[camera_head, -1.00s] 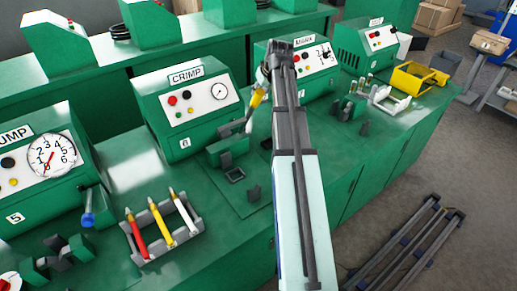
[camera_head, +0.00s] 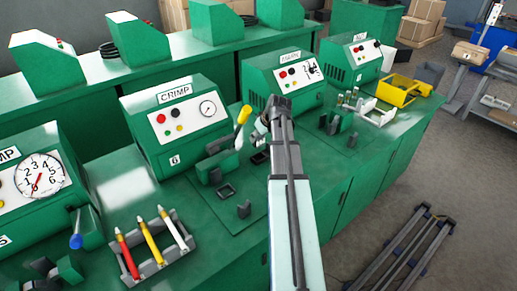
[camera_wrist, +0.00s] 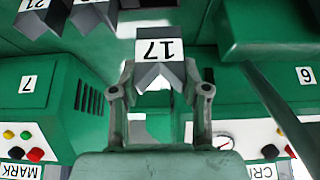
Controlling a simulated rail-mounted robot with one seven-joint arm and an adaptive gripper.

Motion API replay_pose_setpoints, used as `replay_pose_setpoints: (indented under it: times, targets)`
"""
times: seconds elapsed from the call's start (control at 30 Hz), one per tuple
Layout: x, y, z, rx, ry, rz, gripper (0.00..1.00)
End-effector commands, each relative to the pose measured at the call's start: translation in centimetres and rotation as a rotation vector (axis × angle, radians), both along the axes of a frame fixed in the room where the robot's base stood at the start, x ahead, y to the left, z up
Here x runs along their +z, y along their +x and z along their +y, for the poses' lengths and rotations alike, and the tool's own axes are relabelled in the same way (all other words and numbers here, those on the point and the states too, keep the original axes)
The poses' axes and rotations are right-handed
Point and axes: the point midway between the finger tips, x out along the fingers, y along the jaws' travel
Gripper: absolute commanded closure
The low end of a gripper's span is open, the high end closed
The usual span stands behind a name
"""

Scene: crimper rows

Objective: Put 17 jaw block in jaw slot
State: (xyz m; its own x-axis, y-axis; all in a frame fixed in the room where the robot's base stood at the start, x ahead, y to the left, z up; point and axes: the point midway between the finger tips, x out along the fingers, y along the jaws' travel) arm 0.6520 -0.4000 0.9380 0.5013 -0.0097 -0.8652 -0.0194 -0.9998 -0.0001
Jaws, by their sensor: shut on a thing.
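My gripper (camera_wrist: 160,98) is shut on the 17 jaw block (camera_wrist: 178,75), a dark grey block with a V-notch and a white "17" label, in the wrist view. A finger shows on each side of it. In the head view, my gripper (camera_head: 262,128) is just right of the yellow-handled lever (camera_head: 241,122) of the crimp machine, above the bench; the held block is not clear there. A small dark square frame (camera_head: 226,191), which looks like a slot, lies on the green plate before that machine. I cannot tell whether it is the jaw slot.
The crimp machine (camera_head: 175,120) stands left of my arm and the mark machine (camera_head: 287,82) behind it. A loose dark block (camera_head: 244,209) stands on the plate. A rack (camera_head: 155,255) with red, yellow and white tools is nearer. More blocks (camera_head: 332,124) stand to the right.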

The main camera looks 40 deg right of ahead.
Motion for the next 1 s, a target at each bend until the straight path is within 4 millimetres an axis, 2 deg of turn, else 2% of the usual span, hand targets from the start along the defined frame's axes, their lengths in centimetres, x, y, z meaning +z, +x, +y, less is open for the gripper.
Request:
replay_pose_setpoints:
  times: [0.1, 0.2, 0.47, 0.73, 1.0]
  targets:
    - [-1.9, -0.1, 0.1, 0.001, 0.001, 0.001, 1.00]
    - [-3.0, 0.0, 0.0, -0.001, 0.001, 0.000, 1.00]
    - [-4.2, 0.0, 0.0, -0.001, -0.001, -0.001, 1.00]
    - [-7.0, 0.0, 0.0, 0.000, 0.000, 0.001, 1.00]
    - [-7.6, 0.0, 0.0, -0.001, -0.001, -0.002, 1.00]
